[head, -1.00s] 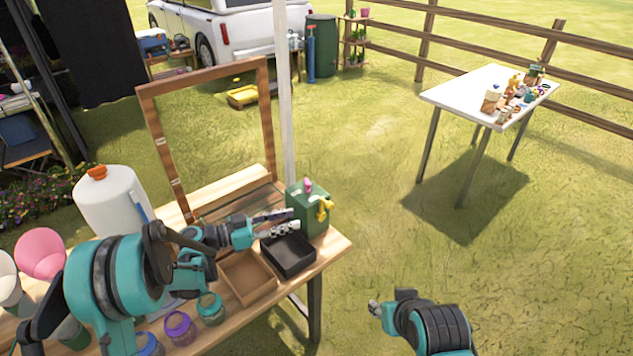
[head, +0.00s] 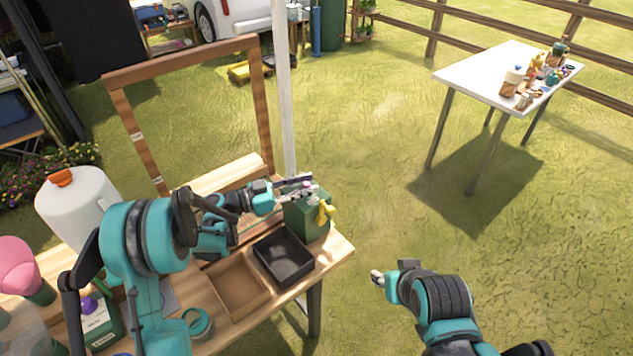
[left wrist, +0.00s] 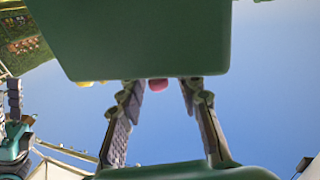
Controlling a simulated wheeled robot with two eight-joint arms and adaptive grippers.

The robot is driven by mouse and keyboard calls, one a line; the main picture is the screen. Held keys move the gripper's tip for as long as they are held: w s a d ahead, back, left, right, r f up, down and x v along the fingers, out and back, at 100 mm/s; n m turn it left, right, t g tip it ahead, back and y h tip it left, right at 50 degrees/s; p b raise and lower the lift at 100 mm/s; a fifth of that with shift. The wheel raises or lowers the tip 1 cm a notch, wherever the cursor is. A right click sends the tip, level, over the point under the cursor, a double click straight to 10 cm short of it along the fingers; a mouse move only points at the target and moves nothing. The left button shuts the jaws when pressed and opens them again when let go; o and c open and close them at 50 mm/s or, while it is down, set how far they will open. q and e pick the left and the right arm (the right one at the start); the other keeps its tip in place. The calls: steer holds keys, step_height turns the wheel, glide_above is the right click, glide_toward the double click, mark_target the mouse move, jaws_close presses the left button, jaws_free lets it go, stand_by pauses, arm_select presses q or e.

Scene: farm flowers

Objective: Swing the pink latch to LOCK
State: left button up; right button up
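The green box (head: 304,220) stands at the right end of the wooden workbench, with a yellow tap-like part (head: 326,212) on its side. My left gripper (head: 304,186) is at the top of the box and largely hides the pink latch in the head view. In the left wrist view the box (left wrist: 140,40) fills the top. The pink latch (left wrist: 157,85) shows below the box edge, between the two spread fingers of my left gripper (left wrist: 162,88); contact cannot be told. My right gripper (head: 377,277) hangs over the grass, away from the box. Any LOCK marking is not visible.
A black tray (head: 283,258) and a brown tray (head: 237,285) lie in front of the box. A wooden frame (head: 131,137) and a white post (head: 284,90) stand behind. A white canister (head: 75,205) is at left. A white table (head: 495,70) stands far off.

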arm_select(q)
steer(key=shift+x, duration=1.7)
jaws_close()
